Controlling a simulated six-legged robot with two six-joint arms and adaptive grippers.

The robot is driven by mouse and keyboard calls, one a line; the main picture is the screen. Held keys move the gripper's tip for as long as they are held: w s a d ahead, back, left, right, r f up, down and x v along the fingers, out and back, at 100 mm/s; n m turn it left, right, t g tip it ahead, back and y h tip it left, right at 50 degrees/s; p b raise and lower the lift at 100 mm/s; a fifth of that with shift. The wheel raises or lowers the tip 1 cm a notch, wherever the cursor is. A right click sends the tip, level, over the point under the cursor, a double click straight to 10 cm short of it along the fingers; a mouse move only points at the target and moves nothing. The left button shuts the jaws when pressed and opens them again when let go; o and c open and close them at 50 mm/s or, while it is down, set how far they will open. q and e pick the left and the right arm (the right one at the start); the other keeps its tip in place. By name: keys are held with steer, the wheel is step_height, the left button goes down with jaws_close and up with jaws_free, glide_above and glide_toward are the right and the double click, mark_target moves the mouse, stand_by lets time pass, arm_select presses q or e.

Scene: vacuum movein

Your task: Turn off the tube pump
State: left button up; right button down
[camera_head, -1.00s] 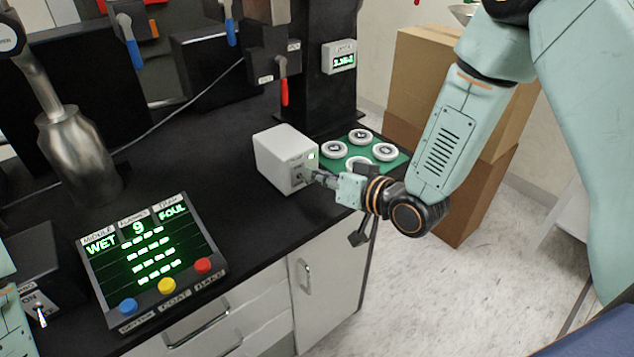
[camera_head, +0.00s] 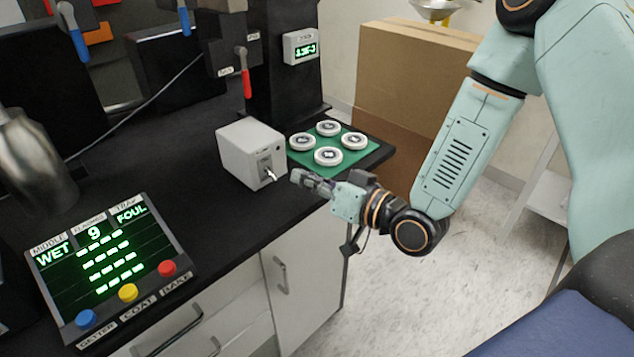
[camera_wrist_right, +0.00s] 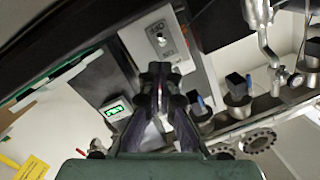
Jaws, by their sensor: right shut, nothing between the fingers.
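A white box with a small toggle switch on its front (camera_head: 250,155) stands near the counter's front edge in the head view. I take it for the tube pump; its label is too small to read. The metal toggle lever (camera_head: 270,174) points down and outward, and no green light shows on the box. My right gripper (camera_head: 297,177) is shut and empty, just right of the switch with a small gap. In the right wrist view the box (camera_wrist_right: 145,38) lies beyond my shut fingertips (camera_wrist_right: 162,70). My left gripper is out of view.
A green mat (camera_head: 357,152) with several white round pieces lies behind the gripper. A control panel (camera_head: 105,255) with lit readouts and blue, yellow and red buttons is at the lower left. A metal flask (camera_head: 35,160) stands at left. Cardboard boxes (camera_head: 415,80) stand behind the arm.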

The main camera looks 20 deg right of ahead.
steer(key=shift+v, duration=1.55)
steer(key=shift+a, duration=0.1)
